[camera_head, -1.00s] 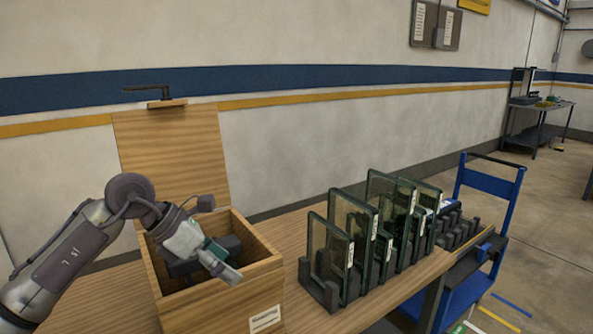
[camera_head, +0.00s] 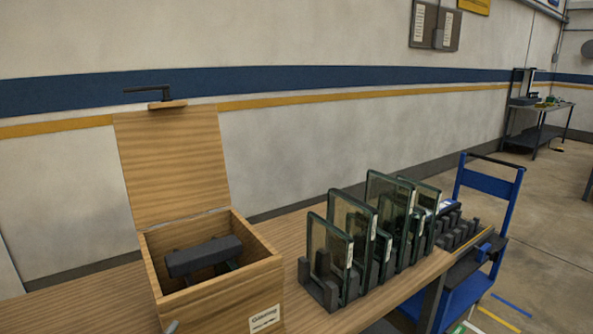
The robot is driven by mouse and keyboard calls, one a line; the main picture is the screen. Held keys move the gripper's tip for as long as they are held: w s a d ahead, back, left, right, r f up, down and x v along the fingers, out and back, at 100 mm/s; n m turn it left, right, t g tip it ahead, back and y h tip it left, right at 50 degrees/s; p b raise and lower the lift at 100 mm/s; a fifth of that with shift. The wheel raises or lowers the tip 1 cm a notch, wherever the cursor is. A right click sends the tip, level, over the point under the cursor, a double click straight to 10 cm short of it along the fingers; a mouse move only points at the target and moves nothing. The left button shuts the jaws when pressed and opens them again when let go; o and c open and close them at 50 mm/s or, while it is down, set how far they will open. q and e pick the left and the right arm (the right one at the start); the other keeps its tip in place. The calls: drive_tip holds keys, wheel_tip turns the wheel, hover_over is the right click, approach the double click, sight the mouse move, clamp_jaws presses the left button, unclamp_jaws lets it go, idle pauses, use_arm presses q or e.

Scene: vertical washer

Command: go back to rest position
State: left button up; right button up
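Neither of my arms is over the table in the head view. Only a small grey tip (camera_head: 172,327) shows at the bottom edge, in front of the wooden box; it looks like part of my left gripper, but too little shows to tell if it is open or shut. My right gripper is out of view. The wooden box (camera_head: 222,301) stands with its lid (camera_head: 172,165) raised. A dark grey block-shaped object (camera_head: 204,256) lies inside it, clear of any gripper.
Several framed glass panels (camera_head: 329,248) stand upright in a dark slotted rack (camera_head: 318,288) right of the box on the wooden table (camera_head: 90,303). A blue cart (camera_head: 477,294) stands at the table's right end. The table left of the box is clear.

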use_arm(q)
drive_tip(key=s+a+f+n+g, duration=0.1)
drive_tip(key=s+f+n+g, duration=0.2)
drive_tip(key=s+f+g, duration=0.55)
drive_tip(key=s+f+n+g, duration=0.2)
drive_tip(key=s+f+g, duration=0.2)
drive_tip(key=s+f, duration=0.85)
drive_tip(key=s+f+g, duration=0.1)
drive_tip(key=s+f, duration=0.2)
drive_tip(key=f, duration=0.9)
drive_tip(key=s+f+g, duration=0.1)
drive_tip(key=s+f, duration=0.2)
drive_tip(key=f, duration=1)
drive_tip(key=s+a+f, duration=0.3)
drive_tip(key=s+f, duration=1)
drive_tip(key=s, duration=0.2)
drive_tip(key=shift+s+f, duration=0.25)
drive_tip(key=shift+s, duration=0.1)
drive_tip(key=shift+g, duration=0.25)
